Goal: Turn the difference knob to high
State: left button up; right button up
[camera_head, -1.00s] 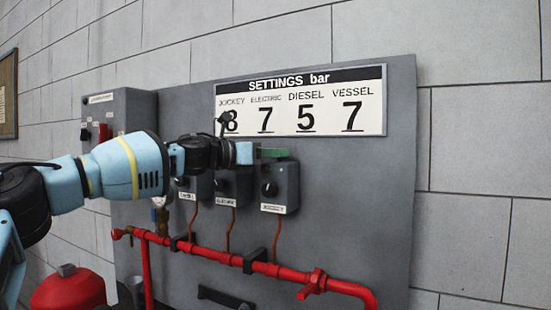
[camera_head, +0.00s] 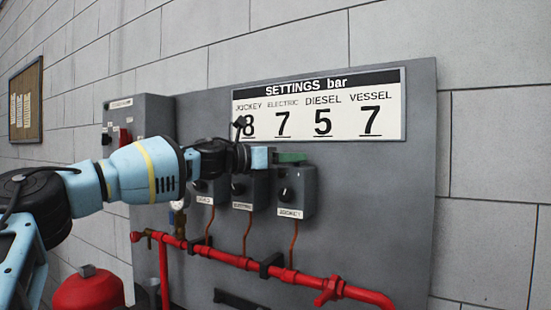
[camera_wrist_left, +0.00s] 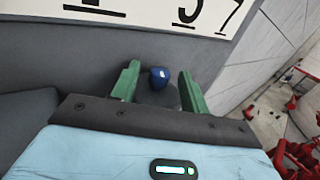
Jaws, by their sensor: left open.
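Three grey control boxes with black front knobs hang on the panel; the rightmost is labelled JOCKEY (camera_head: 298,192). My left gripper (camera_head: 291,157) is at the top of that box, its green fingers pointing right. In the left wrist view the two green fingers (camera_wrist_left: 160,82) stand open, apart, on either side of a small blue knob (camera_wrist_left: 159,76) on a dark round base. A gap shows between the knob and each finger. I cannot read a label on the blue knob. In the head view it is hidden by the fingers. My right gripper is not in view.
A settings sign (camera_head: 318,105) reading 8, 7, 5, 7 is fixed above the boxes on the grey panel (camera_head: 395,210). A red pipe (camera_head: 250,264) runs below. A grey switch box (camera_head: 150,118) with a red handle is at the left.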

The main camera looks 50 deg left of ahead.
pick_arm(q)
jog(key=v, duration=0.7)
jog(key=shift+s+p, duration=0.15)
jog(key=shift+p, duration=0.15)
jog(key=shift+a+r, duration=0.1)
jog(key=shift+a, duration=0.05)
